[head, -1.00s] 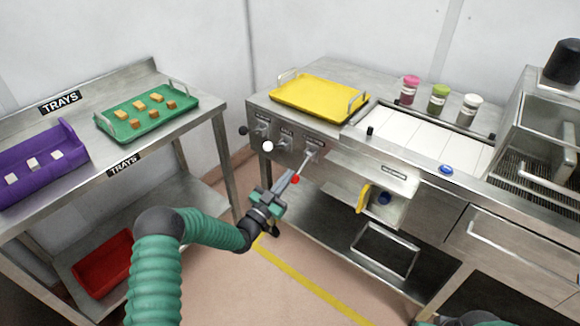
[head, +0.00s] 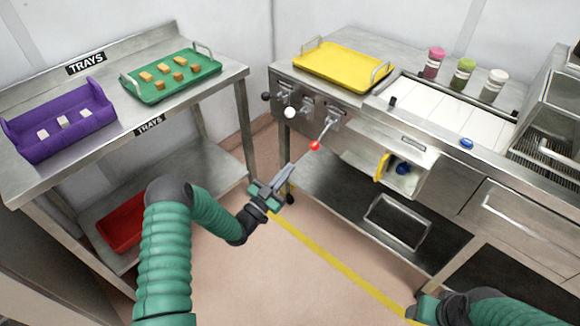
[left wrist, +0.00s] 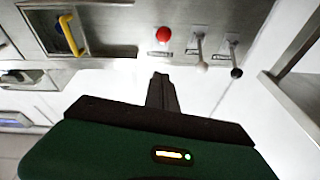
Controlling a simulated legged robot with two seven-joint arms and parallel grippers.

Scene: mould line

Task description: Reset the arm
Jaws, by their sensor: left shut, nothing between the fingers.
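My left gripper (head: 284,180) is shut and empty. In the head view it hangs over the open floor between the two metal benches, in front of the lever panel. In the left wrist view its closed fingers (left wrist: 161,92) point toward the panel, apart from the red-knobbed lever (left wrist: 163,35). That lever's red knob (head: 314,146) hangs low in the head view, just above and right of the fingertips. A white knob (head: 290,113) and a black knob (head: 266,97) sit on levers to its left. My right arm (head: 470,306) shows at the bottom right; its fingers are not visible.
A yellow tray (head: 345,68) lies on the right bench. A green tray (head: 170,90) with several tan cubes and a purple tray (head: 95,132) with white cubes are on the left bench. A red tray (head: 122,222) is on the lower shelf.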

